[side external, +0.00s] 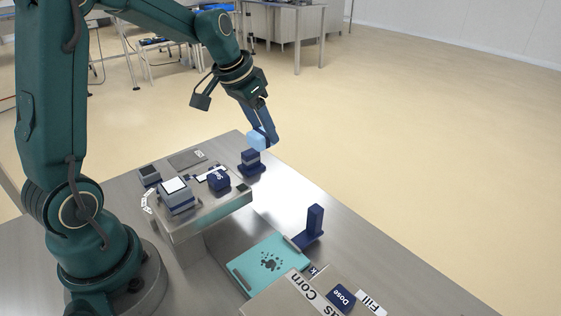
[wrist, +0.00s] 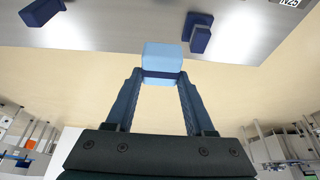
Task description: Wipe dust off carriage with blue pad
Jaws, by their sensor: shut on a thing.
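The light blue pad (side external: 257,138) is held in the air between the fingertips of my gripper (side external: 265,139). In the wrist view the pad (wrist: 162,55) sits at the ends of the two blue fingers (wrist: 159,82), which are shut on it. The teal carriage (side external: 244,268) lies low at the front of the machine, with a cluster of dark dust spots (side external: 271,261) near its middle. My gripper and the pad are well behind and above the carriage, apart from it.
A dark blue stand with a grey band (side external: 251,163) is just below the pad. An upright dark blue handle (side external: 314,220) rises beside the carriage. A raised steel housing (side external: 215,213) carries a "Seal" block (side external: 218,180). A labelled panel (side external: 318,289) borders the carriage in front.

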